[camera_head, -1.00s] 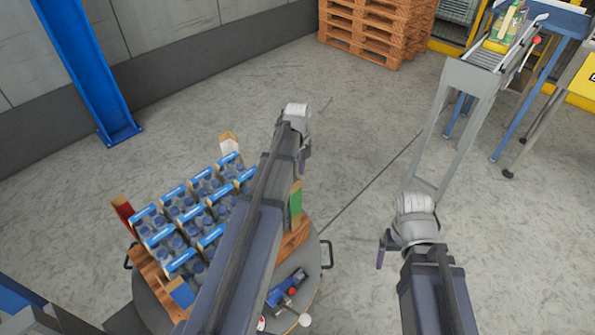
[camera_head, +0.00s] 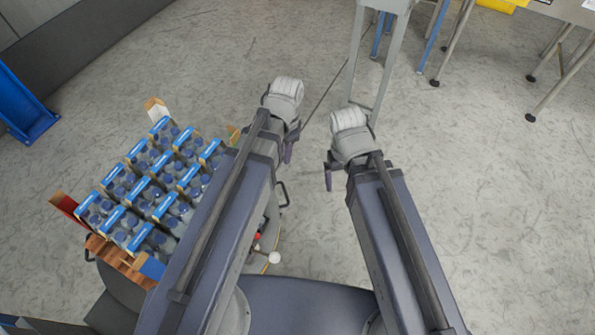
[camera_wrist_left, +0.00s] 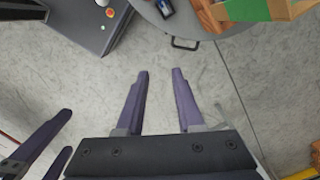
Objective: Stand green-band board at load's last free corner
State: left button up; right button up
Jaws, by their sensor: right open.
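The load of blue-banded bottle packs (camera_head: 150,187) sits on a wooden pallet (camera_head: 118,262) at left in the head view. The green-band board (camera_wrist_left: 247,10) shows at the top of the left wrist view, at the pallet's edge; my left arm hides most of that corner in the head view. My left gripper (camera_wrist_left: 160,72) is open and empty, apart from the board. My right gripper (camera_head: 329,178) is open and empty.
The pallet is on a round grey turntable (camera_wrist_left: 190,24) with a side handle (camera_wrist_left: 185,43). A grey conveyor stand (camera_head: 381,60) is at the back. A blue post (camera_head: 25,110) stands at far left.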

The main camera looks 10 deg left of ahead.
pick_arm(q)
jog(key=s+d+n, duration=0.5)
jog(key=s+n, duration=0.1)
jog(key=s, duration=0.1)
jog(key=shift+d, duration=0.2)
dwell(0.9)
